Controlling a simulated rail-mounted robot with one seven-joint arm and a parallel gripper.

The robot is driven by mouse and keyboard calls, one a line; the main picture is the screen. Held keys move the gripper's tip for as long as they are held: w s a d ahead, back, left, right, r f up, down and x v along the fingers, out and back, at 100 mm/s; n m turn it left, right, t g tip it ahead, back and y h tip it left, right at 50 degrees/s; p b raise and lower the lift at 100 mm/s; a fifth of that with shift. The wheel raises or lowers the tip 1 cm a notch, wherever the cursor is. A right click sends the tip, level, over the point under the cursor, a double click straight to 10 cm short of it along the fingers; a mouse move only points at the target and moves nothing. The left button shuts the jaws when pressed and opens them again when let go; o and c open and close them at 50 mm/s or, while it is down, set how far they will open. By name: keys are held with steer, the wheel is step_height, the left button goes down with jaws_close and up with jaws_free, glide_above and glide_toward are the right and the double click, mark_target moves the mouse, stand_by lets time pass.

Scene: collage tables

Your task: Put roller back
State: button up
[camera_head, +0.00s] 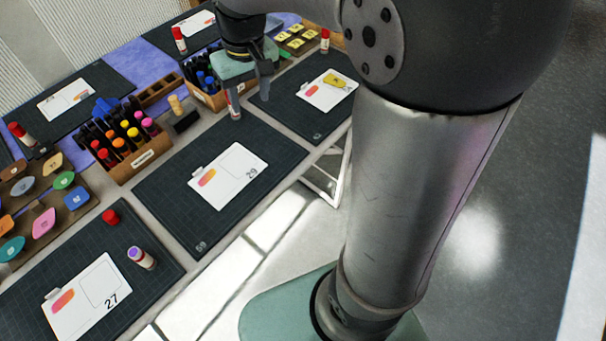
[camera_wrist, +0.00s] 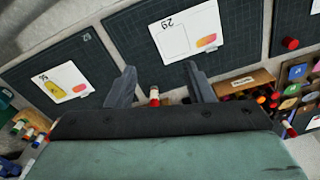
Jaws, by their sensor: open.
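My gripper (camera_head: 248,88) points down over the tables, near the back edge of the mat with card 29. In the wrist view its fingers (camera_wrist: 160,88) are spread apart. A glue stick with a red end (camera_wrist: 154,96) shows between them; in the head view the glue stick (camera_head: 233,104) stands beside the fingers. I cannot tell whether they touch it. No roller shows clearly. A small beige piece (camera_head: 176,105) with a dark block (camera_head: 186,122) by it lies left of the gripper; I cannot tell whether this is the roller.
A wooden marker holder (camera_head: 146,157) stands left of the mat with card 29 (camera_head: 229,176). Another wooden holder (camera_head: 212,99) stands behind the gripper. A purple-topped stick (camera_head: 142,258) and a red cap (camera_head: 110,217) are on the front mat. Bare mat surrounds card 29.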

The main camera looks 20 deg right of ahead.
steer(key=s+d+f+m, duration=0.1)
steer(key=s+f, duration=0.2)
steer(key=s, duration=0.6)
steer(key=s+d+f, duration=0.2)
steer(key=s+f, duration=0.1)
steer(key=s, duration=0.6)
steer(key=shift+s+d+m+h, duration=0.2)
steer(key=shift+s+m+h, duration=0.1)
steer(key=shift+m, duration=0.1)
